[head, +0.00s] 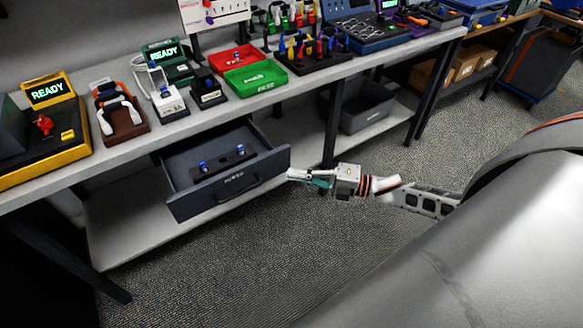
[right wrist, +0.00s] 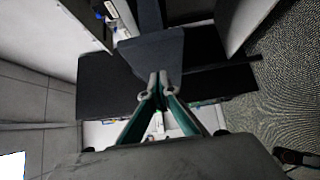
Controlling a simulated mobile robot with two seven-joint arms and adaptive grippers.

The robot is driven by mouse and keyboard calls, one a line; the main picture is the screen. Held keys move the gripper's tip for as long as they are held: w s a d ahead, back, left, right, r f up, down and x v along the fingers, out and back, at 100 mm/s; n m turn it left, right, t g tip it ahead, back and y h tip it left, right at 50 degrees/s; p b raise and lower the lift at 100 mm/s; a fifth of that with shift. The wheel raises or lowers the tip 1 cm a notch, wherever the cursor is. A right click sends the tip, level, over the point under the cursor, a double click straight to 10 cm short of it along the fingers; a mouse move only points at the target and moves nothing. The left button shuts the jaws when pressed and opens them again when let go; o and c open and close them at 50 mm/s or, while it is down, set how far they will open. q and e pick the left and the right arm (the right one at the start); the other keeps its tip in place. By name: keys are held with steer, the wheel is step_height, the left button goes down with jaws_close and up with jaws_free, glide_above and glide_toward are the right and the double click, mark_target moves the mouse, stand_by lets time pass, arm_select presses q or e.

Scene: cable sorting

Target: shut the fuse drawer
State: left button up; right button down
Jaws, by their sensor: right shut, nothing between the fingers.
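The fuse drawer (head: 182,203) is dark grey and hangs open below the left part of the workbench. Its front faces the floor side and has a label and a bar handle (head: 238,195). Inside it are small blue-topped parts (head: 204,166) on a dark holder. My right gripper (head: 291,174) is shut and empty, with its fingertips at the right end of the drawer front. In the right wrist view the closed fingertips (right wrist: 158,80) point at a dark panel, seemingly the drawer; I cannot tell whether they touch it. My left gripper is out of view.
The workbench (head: 300,88) carries a red tray (head: 237,58), a green tray (head: 257,78), a tool rack and devices with READY screens. A grey bin (head: 366,110) stands on the lower shelf, right of the drawer. A dark table leg (head: 333,125) stands near my right gripper. The carpet in front is clear.

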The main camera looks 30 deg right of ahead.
mark_target(278, 166)
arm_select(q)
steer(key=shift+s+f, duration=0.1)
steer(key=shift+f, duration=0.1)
arm_select(e)
steer(key=shift+w, duration=1.45)
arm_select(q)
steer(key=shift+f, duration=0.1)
arm_select(e)
steer(key=shift+w+f, duration=0.1)
steer(key=shift+w, duration=0.05)
